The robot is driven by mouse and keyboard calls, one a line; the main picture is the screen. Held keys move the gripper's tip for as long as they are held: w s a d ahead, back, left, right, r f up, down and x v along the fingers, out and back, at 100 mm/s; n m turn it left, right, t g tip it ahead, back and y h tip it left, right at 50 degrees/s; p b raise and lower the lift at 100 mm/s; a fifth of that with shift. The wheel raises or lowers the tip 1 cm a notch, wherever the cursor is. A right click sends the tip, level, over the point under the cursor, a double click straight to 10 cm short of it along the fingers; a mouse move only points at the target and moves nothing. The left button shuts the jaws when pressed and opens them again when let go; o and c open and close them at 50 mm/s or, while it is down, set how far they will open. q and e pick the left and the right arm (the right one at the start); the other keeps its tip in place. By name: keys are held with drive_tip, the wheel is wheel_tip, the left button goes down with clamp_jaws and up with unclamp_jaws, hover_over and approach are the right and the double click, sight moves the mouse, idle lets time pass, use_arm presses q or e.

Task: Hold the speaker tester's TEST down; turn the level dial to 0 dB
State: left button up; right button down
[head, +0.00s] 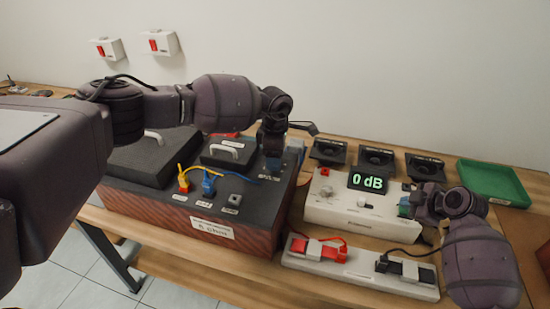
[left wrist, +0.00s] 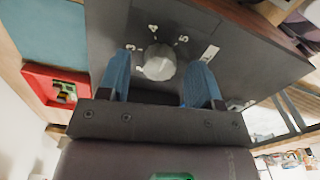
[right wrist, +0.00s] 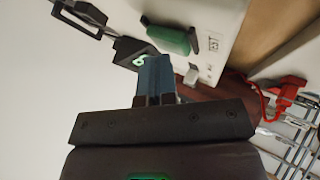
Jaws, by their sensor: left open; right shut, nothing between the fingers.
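The white speaker tester (head: 320,208) stands right of the dark amplifier box (head: 155,185). Its display (head: 368,182) reads 0 dB in green. My left gripper (head: 272,167) is over the right end of the amplifier's top. In the left wrist view, its open blue fingers (left wrist: 158,82) stand on either side of a pale round dial (left wrist: 158,62) with numbers around it; contact is unclear. My right gripper (head: 405,209) is shut and empty at the tester's right end. The right wrist view shows its fingertips (right wrist: 153,62) near a green part (right wrist: 170,40); whether they press anything is unclear.
Several black speaker units (head: 376,158) and a green tray (head: 493,180) stand behind. Yellow and blue plugs (head: 209,182) with cables rise from the amplifier.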

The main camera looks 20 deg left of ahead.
use_arm(q)
wheel_tip(320, 180, up, 11)
drive_tip(key=shift+r, duration=0.15)
use_arm(e)
drive_tip(key=shift+r, duration=0.1)
idle(2.2)
drive_tip(key=shift+r, duration=0.85)
drive_tip(key=shift+r, duration=2.55)
drive_tip(key=shift+d, duration=0.1)
